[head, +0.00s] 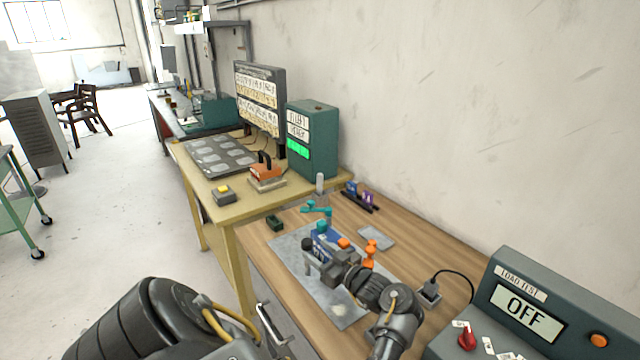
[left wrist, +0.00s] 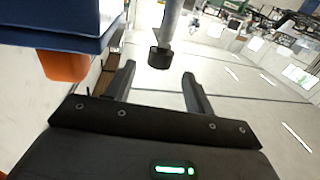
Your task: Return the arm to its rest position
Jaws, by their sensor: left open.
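My left gripper (head: 328,272) is over the workbench, beside a blue fixture (head: 325,241) with orange and teal parts. In the left wrist view the gripper (left wrist: 159,73) is open, with nothing held between its two dark fingers. A grey rod with a black end (left wrist: 160,57) shows just beyond and between the fingertips; I cannot tell whether it touches them. The fixture's blue body (left wrist: 60,22) and an orange part (left wrist: 64,66) fill the upper left of that view. My gripper and wrist hide part of the fixture in the head view. My right gripper is not in view.
A load test box (head: 520,300) reading OFF stands at right. The fixture sits on a grey mat (head: 290,248). An orange piece (head: 371,250) stands close to my wrist. A green box (head: 312,140) stands on the yellow table behind.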

